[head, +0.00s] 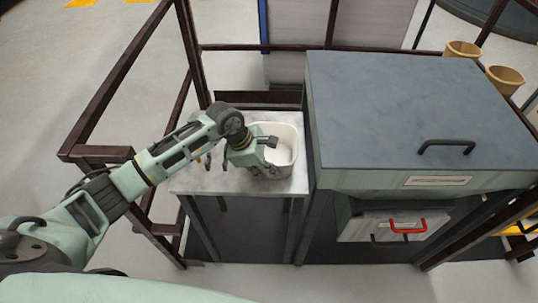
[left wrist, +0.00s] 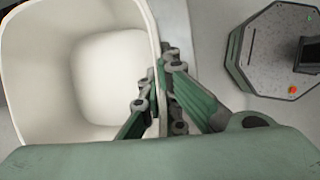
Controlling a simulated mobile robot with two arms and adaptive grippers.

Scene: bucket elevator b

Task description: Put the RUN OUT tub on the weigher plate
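A white, open, empty tub (head: 287,142) is at the right side of a small pale-topped table (head: 200,183). No RUN OUT lettering shows on the faces I see. My left gripper (head: 268,146) is at the tub's left side. In the left wrist view, the tub (left wrist: 55,75) fills the left part, and my left gripper's fingers (left wrist: 158,90) close on its wall, one inside and one outside. Whether the tub rests on the table or is slightly raised is hard to tell. I cannot pick out a weigher plate. My right gripper is not in view.
A large grey-lidded box (head: 405,100) with a black handle stands right beside the table. Two tan buckets (head: 462,50) are at the back right. Dark rails (head: 120,75) frame the left and back.

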